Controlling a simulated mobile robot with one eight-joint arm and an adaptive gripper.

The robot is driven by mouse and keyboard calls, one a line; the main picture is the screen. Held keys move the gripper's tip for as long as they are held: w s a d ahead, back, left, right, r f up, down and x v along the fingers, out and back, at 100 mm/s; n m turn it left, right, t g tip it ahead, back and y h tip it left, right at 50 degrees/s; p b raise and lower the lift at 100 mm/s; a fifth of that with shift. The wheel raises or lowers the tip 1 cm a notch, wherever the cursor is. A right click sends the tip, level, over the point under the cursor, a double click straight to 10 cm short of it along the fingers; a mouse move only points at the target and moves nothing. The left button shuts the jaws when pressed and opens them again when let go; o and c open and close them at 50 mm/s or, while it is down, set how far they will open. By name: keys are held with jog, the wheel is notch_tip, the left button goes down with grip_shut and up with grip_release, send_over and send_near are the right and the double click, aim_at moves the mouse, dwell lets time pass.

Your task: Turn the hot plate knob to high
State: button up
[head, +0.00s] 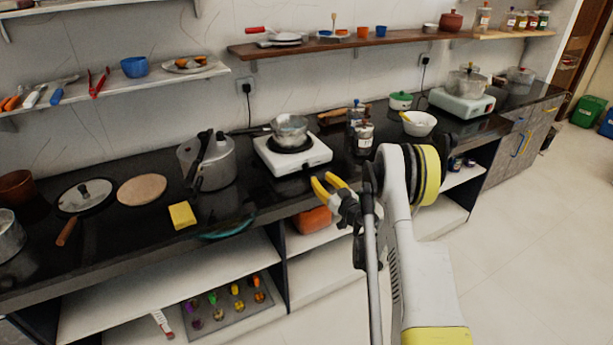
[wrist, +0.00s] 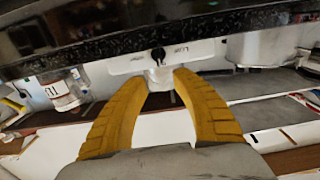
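The white hot plate (head: 290,163) stands on the black counter in the head view, with a metal pan (head: 289,128) on its burner. Its knob is too small to tell in the head view. In the wrist view, which looks upside down, a small dark knob (wrist: 158,54) shows on a pale front panel with lettering too blurred to read. My gripper (head: 328,184) is in front of the counter, below and right of the hot plate. In the wrist view, its yellow fingers (wrist: 162,78) are apart and empty, with the knob just beyond the tips and not visibly touched.
A pressure cooker (head: 216,163) stands left of the hot plate, and glass-and-metal pots (head: 364,139) stand close on its right. A second white stove (head: 461,107) with a pot is farther right. The counter's front edge lies between my gripper and the hot plate.

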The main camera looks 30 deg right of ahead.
aim_at(308, 164)
jog(key=w+b, duration=0.1)
jog(key=w, duration=0.3)
jog(key=w+b, duration=0.2)
jog(key=w, duration=0.3)
jog(key=shift+w+a+f, duration=0.1)
jog(key=shift+w+f, duration=0.05)
jog(key=shift+f, duration=0.05)
jog(key=shift+w+r, duration=0.15)
jog(key=shift+w, duration=0.55)
